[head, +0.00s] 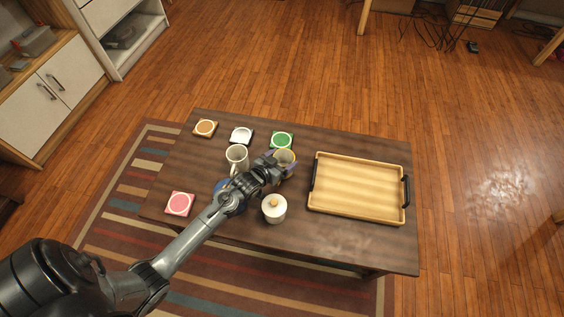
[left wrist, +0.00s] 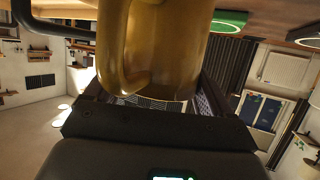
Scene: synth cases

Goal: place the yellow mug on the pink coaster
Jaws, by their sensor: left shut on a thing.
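The yellow mug (head: 286,155) is near the middle of the table, just in front of the green coaster, partly hidden by my left gripper (head: 280,163). My left gripper is shut on it. In the left wrist view the yellow mug (left wrist: 168,45) fills the space between the fingers, with its handle toward the camera. I cannot tell whether its base touches the table. The pink coaster (head: 180,204) lies at the table's front left, with nothing on it, left of my arm. My right gripper is not in view.
A white mug (head: 237,156) stands left of the gripper. A lidded white pot (head: 274,210) stands in front. A blue object (head: 221,187) is partly under my arm. Orange (head: 205,127), white (head: 241,134) and green (head: 281,140) coasters line the back. A wooden tray (head: 358,187) is at right.

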